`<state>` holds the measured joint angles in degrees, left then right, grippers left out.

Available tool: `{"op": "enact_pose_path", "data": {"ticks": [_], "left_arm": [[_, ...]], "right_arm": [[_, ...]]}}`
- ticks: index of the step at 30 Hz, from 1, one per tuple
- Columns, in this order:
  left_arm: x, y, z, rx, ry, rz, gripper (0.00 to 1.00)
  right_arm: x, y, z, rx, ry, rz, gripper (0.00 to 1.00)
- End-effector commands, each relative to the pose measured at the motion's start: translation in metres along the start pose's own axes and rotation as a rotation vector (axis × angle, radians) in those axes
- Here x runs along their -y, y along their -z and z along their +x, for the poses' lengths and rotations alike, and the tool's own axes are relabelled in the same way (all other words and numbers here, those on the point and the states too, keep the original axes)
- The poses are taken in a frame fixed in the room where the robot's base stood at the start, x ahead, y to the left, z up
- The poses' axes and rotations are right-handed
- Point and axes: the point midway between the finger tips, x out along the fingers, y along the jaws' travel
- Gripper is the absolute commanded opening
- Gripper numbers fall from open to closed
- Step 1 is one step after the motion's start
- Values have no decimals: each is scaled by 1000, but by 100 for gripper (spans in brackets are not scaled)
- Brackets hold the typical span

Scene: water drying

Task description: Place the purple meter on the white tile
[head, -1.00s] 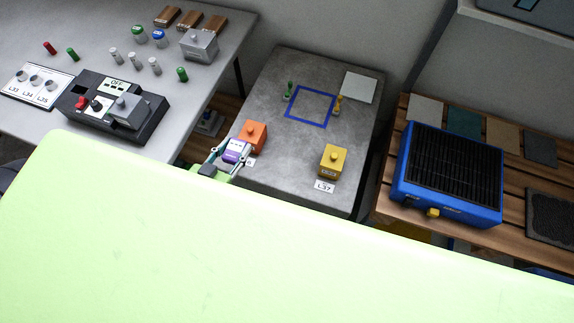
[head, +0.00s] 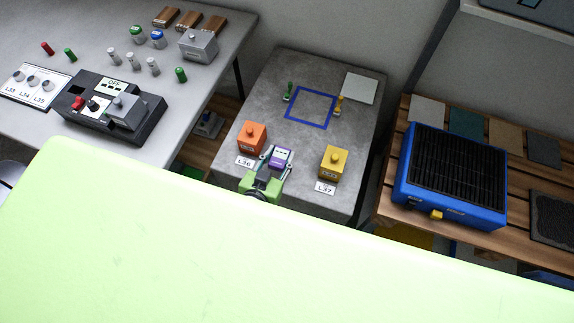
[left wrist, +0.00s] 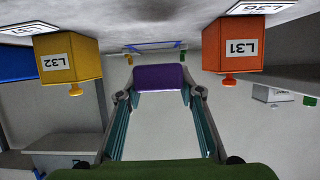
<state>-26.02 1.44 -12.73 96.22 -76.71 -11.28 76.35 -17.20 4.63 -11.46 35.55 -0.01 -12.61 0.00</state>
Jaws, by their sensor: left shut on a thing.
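The purple meter (head: 281,155) is between the fingers of my left gripper (head: 277,161), which is shut on it. They are over the grey table (head: 310,202), between the orange block and the yellow block. In the left wrist view the purple meter (left wrist: 160,77) sits at the fingertips. A white square tile (head: 360,87) lies at the table's back right corner, beyond the held meter. The exact gap between meter and table is hard to tell. My right gripper is not in view.
The orange block (head: 252,137) and yellow block (head: 333,162) flank the gripper. A blue square outline (head: 310,124) has a green piece (head: 288,92) and a yellow piece (head: 339,105) beside it. A blue grill-like box (head: 450,176) stands on the slatted bench at right.

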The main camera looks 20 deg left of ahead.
Motion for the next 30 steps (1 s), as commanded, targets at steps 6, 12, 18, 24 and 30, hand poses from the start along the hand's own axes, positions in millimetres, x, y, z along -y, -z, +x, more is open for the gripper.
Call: {"op": "enact_pose_path", "data": {"ticks": [6,12,18,24,30], "left_arm": [[-13,-14,14,-1,-1,0,11],[-19,-34,27,-1,1,3,11],[-20,-45,31,-2,-1,0,11],[-19,-44,31,-1,0,0,11],[-19,-47,32,-1,0,-1,42]], "right_arm": [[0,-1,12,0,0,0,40],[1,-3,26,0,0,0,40],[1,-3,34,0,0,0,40],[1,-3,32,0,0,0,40],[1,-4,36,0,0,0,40]]}}
